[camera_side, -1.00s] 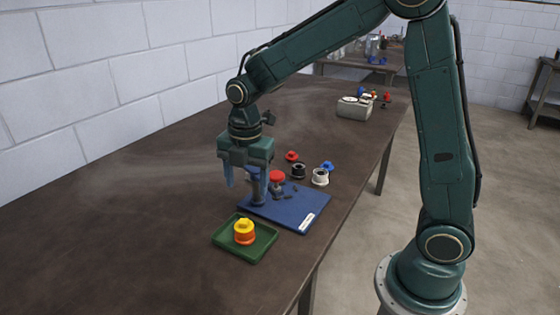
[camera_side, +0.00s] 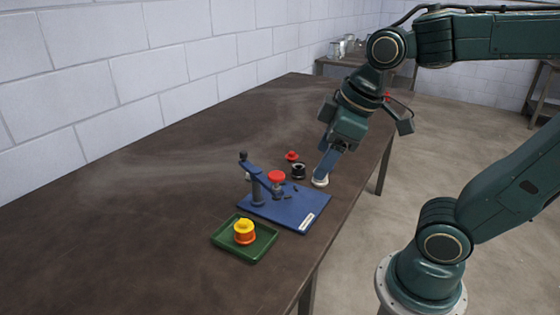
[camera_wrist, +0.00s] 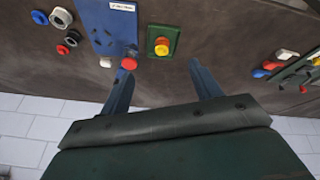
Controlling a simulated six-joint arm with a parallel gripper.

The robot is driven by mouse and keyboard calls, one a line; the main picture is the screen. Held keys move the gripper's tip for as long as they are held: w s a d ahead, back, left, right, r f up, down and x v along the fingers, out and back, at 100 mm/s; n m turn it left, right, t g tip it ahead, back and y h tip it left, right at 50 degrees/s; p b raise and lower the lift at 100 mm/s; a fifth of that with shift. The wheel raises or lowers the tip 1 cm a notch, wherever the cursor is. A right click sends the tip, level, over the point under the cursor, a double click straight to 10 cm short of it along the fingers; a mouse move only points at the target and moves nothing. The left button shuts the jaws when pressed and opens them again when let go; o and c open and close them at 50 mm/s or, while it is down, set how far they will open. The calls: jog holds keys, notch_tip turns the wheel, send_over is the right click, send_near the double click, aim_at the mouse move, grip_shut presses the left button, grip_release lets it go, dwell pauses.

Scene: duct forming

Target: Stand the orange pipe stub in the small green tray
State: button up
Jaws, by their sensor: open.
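The orange pipe stub (camera_side: 244,239) stands upright in the small green tray (camera_side: 262,250), with a yellow piece (camera_side: 244,226) on top. In the wrist view the stub and yellow piece (camera_wrist: 161,46) show as one round stack in the green tray (camera_wrist: 151,31), beyond the fingers. My gripper (camera_side: 325,168) is tilted, over the right part of the table near a white ring (camera_side: 320,182), well away from the tray. Its two fingers (camera_wrist: 160,68) are spread apart in the wrist view, with nothing seen between their tips.
A blue board (camera_side: 288,210) with a lever post (camera_side: 257,190) and red knob (camera_side: 276,177) lies beside the tray. A red piece (camera_side: 292,155) and black ring (camera_side: 298,171) lie behind it. The table left of the tray is clear.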

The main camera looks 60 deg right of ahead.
jog(key=s+m+t, duration=0.1)
jog(key=s+m, duration=0.3)
jog(key=shift+s+d+f, duration=0.1)
jog(key=shift+s, duration=0.1)
dwell(1.2)
